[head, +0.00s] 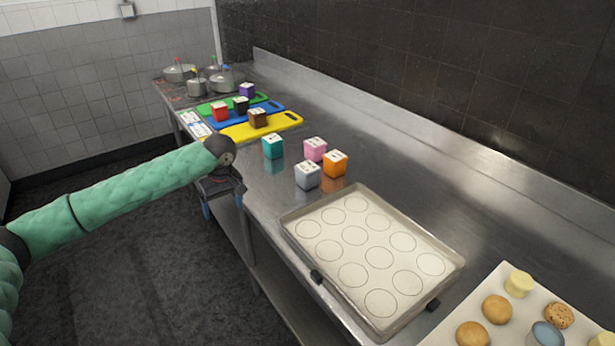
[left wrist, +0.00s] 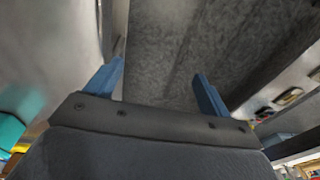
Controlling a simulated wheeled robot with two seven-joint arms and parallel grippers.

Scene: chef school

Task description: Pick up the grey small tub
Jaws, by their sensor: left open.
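The grey small tub (head: 307,175) is a small cube-like tub with a pale marked top. It stands on the steel counter in the head view, just behind the baking tray. My left gripper (head: 222,203) hangs in front of the counter's front edge, to the left of the grey tub and apart from it. Its blue fingers point down and are spread apart, with nothing between them. They also show in the left wrist view (left wrist: 162,85). The grey tub cannot be made out in the left wrist view. My right gripper is not in view.
Teal (head: 273,146), pink (head: 314,149) and orange (head: 335,163) tubs stand close around the grey one. A baking tray (head: 291,213) with printed circles lies in front. Yellow (head: 290,120), blue and green boards with more tubs lie farther back, near several pots (head: 227,81).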

